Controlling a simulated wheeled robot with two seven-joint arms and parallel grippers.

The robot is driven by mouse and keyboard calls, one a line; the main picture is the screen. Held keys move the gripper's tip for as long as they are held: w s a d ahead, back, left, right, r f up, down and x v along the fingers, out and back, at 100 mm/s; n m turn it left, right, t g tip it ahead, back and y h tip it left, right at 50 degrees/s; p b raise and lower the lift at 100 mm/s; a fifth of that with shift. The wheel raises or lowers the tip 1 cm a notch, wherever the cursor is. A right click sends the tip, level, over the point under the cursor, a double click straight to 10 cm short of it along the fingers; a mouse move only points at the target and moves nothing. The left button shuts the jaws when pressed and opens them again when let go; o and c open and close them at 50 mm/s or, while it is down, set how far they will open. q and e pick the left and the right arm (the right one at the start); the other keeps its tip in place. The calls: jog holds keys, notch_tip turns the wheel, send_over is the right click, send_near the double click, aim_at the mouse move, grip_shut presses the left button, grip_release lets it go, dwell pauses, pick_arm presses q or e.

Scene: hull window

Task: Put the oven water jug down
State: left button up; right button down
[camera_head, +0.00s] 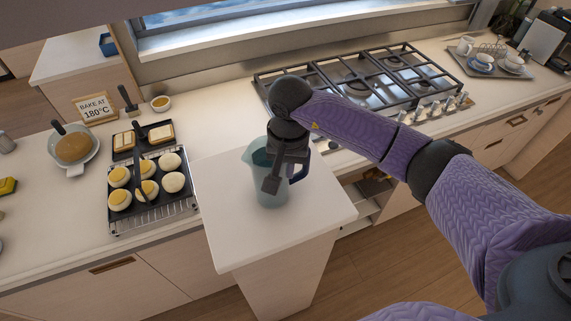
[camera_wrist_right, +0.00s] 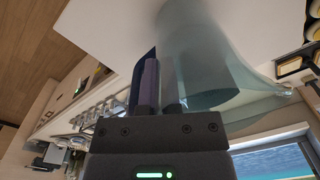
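The oven water jug (camera_head: 256,170) is a translucent teal jug with a dark purple-blue handle (camera_head: 299,172). It is upright over the white pull-out counter (camera_head: 235,240); I cannot tell whether its base touches the surface. My right gripper (camera_head: 273,180) points down at the jug from above and hides part of its rim and side. In the right wrist view, the jug (camera_wrist_right: 200,60) fills the middle right, and my right gripper's fingers (camera_wrist_right: 161,95) are close together at the handle side, apparently shut on the handle. My left gripper is not in view.
A "BAKE AT 180°C" sign (camera_head: 96,107) is behind. A gas hob (camera_head: 360,80) lies behind my right arm. The white counter's front part is clear.

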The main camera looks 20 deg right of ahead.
jog(key=shift+f+b, duration=0.2)
jog(key=shift+b, duration=0.1)
jog(key=c, duration=0.8)
grip_release()
jog(key=shift+r+p, duration=0.25)
jog(key=shift+p, duration=0.05)
notch_tip(320, 180, up, 11)
jog(key=b, duration=0.2)
jog(key=shift+d+b, duration=0.1)
jog(key=shift+b, duration=0.2)
jog(key=shift+s+r, duration=0.1)
jog(key=shift+r, duration=0.4)
